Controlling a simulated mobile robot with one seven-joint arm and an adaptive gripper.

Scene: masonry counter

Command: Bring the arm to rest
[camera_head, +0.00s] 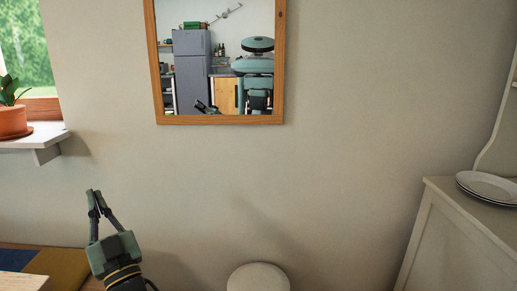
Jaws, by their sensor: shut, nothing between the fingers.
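My gripper (93,203) is at the lower left of the head view, pointing up in the picture. Its two dark fingers lie close together at the tips, shut with nothing between them. The wrist (113,252) below it is grey-green with a dark, yellow-ringed cuff. The rest of the arm runs out of the bottom of the view. The gripper shows in front of the plain wall and appears to touch nothing.
A wooden-framed mirror (279,65) hangs on the wall. A potted plant (12,119) stands on a white sill (45,137) at left. A round white top (258,278) is at bottom centre. Plates (488,187) lie on a white cabinet (440,235) at right. Coloured flat items (65,270) lie lower left.

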